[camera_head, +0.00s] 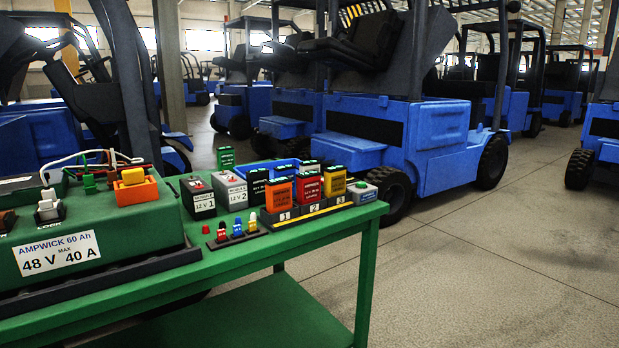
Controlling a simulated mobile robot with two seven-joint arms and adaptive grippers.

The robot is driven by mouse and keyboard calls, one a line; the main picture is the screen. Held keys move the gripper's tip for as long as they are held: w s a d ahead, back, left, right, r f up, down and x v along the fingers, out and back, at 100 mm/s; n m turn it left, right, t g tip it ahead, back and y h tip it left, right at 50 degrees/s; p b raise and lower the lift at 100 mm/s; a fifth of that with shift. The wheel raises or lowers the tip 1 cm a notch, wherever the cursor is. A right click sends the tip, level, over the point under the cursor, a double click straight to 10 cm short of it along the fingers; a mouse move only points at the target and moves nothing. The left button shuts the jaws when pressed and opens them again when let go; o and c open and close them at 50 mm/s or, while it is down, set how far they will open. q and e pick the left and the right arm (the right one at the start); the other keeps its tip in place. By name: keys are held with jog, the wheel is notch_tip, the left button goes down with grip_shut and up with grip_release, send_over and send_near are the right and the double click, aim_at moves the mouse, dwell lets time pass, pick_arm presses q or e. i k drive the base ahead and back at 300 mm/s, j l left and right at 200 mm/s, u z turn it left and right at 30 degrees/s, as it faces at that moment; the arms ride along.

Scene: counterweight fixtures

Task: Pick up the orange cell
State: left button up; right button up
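The orange cell (278,197) stands upright on the green bench (205,262), in the slot marked 1 of a dark numbered rack (298,217). It has a dark top with green on it. A red cell (309,188) stands beside it at slot 2. A yellow cell (335,182) stands at slot 3. Neither of my grippers shows in the head view.
A large green battery box (85,235) with wires fills the bench's left. Two modules (200,200) and a dark cell (257,182) stand behind the rack. Small coloured plugs (238,229) sit in front. Blue forklifts (420,140) stand beyond; the floor at right is clear.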

aim_at(277, 191)
jog(key=i+l+u, duration=0.25)
jog(key=i+l, duration=0.4)
jog(key=i+l+u, duration=0.3)
jog(key=i+l, duration=0.5)
